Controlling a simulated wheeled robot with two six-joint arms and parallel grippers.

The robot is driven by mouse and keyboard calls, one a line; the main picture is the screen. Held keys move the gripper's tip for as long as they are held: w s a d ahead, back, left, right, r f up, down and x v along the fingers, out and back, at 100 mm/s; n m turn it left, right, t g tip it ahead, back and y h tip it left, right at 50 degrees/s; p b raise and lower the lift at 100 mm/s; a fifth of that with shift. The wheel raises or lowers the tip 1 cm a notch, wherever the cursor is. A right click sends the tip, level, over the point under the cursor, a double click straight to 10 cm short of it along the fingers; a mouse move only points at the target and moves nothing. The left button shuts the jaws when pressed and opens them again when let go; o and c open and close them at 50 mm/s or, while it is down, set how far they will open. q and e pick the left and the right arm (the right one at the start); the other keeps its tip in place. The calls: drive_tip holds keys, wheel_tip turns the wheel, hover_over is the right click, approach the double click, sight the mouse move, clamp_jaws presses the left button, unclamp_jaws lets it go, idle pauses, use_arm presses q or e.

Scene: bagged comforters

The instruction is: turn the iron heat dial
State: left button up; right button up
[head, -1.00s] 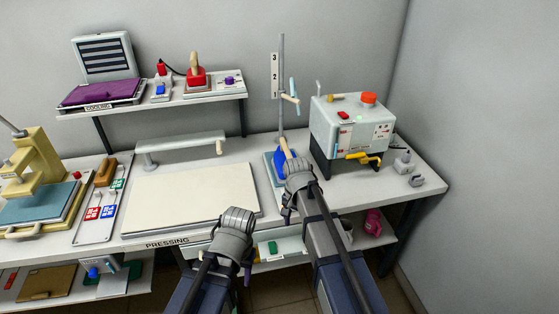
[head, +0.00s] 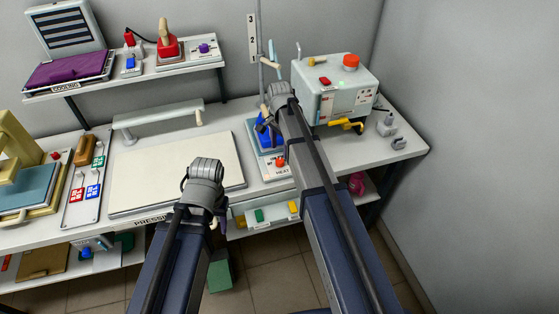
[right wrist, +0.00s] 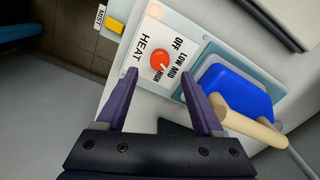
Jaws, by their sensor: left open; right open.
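The heat dial is a round orange-red knob (right wrist: 162,61) on a white plate marked HEAT, OFF, LOW, MID and HIGH. A short pale mark on it seems to point toward the MID and HIGH side. In the head view the dial (head: 280,162) sits at the table's front edge, right of the pressing board. My right gripper (right wrist: 160,73) is open and empty, its purple fingers on either side of the dial in the picture; contact is not visible. Its arm (head: 292,120) reaches past the dial in the head view. My left gripper (head: 205,172) is over the table front, its fingertips hidden.
A blue block (right wrist: 238,88) with a wooden handle (right wrist: 245,122) stands close beside the dial plate. A yellow tab (right wrist: 116,25) by a MIST label is nearby. A grey-green boiler box (head: 335,90) stands behind at right. The pressing board (head: 175,172) lies at left.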

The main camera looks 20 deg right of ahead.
sight(280, 161)
wheel_tip(280, 161, down, 6)
drive_tip(key=b, duration=0.5)
drive_tip(key=shift+r, duration=0.1)
clamp_jaws()
